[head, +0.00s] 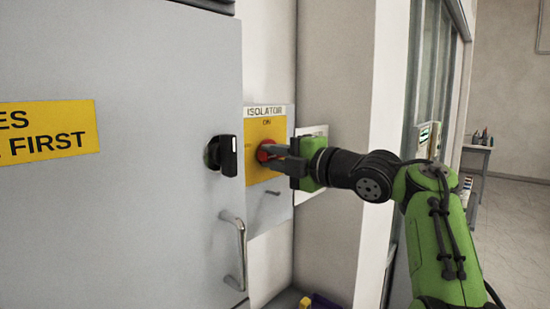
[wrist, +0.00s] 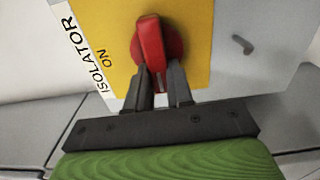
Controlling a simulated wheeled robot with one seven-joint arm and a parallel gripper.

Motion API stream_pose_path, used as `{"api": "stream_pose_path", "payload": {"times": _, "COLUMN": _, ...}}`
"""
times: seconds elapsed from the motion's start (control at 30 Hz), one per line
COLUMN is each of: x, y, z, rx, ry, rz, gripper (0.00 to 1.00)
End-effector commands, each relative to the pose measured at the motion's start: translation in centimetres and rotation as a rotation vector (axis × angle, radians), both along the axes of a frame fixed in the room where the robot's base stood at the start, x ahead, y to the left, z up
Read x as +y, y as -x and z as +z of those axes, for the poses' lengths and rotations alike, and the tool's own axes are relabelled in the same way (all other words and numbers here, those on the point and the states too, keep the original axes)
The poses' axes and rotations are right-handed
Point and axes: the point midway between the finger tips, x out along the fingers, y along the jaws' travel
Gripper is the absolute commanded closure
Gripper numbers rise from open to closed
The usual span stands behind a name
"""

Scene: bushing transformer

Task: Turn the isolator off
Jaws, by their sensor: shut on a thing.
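The isolator box (head: 270,215) is grey with a yellow plate (head: 258,174), labelled ISOLATOR, with ON at the top of the plate. Its red rotary knob (head: 267,152) also shows in the wrist view (wrist: 150,40), where the label appears turned sideways. There the knob's handle stands nearly upright in the picture, crosswise to the ON side. My gripper (head: 278,155) reaches in from the right; in the wrist view its fingers (wrist: 158,77) are shut on the handle's lower end. A small pale mark shows between the fingers. Any OFF word is not readable.
Left of the box is a grey cabinet door (head: 120,220) with a black handle (head: 228,155) and a metal pull handle (head: 236,245). A small peg (wrist: 241,44) sticks out of the box. A pale wall post (head: 383,130) stands right of it, behind my arm.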

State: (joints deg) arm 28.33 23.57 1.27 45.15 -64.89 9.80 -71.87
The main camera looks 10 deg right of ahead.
Motion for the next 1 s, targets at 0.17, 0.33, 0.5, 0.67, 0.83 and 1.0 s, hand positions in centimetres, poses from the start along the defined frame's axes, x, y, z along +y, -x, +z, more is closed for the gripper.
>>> {"api": "stream_pose_path", "payload": {"times": 0.17, "x": 0.0, "y": 0.0, "z": -0.2, "rx": 0.002, "ry": 0.004, "rz": 0.002, "gripper": 1.00}}
{"api": "stream_pose_path", "payload": {"times": 0.33, "x": 0.0, "y": 0.0, "z": -0.1, "rx": 0.002, "ry": 0.004, "rz": 0.001, "gripper": 0.65}}
{"api": "stream_pose_path", "payload": {"times": 0.5, "x": 0.0, "y": 0.0, "z": -0.1, "rx": 0.002, "ry": 0.003, "rz": 0.001, "gripper": 0.53}}
{"api": "stream_pose_path", "payload": {"times": 0.67, "x": 0.0, "y": 0.0, "z": 0.0, "rx": 0.001, "ry": 0.002, "rz": 0.000, "gripper": 0.53}}
{"api": "stream_pose_path", "payload": {"times": 0.83, "x": -1.4, "y": 1.6, "z": -0.1, "rx": -0.001, "ry": 0.002, "rz": -0.006, "gripper": 0.53}}
{"api": "stream_pose_path", "payload": {"times": 1.0, "x": -4.3, "y": 5.5, "z": -0.1, "rx": 0.000, "ry": 0.003, "rz": -0.009, "gripper": 0.53}}
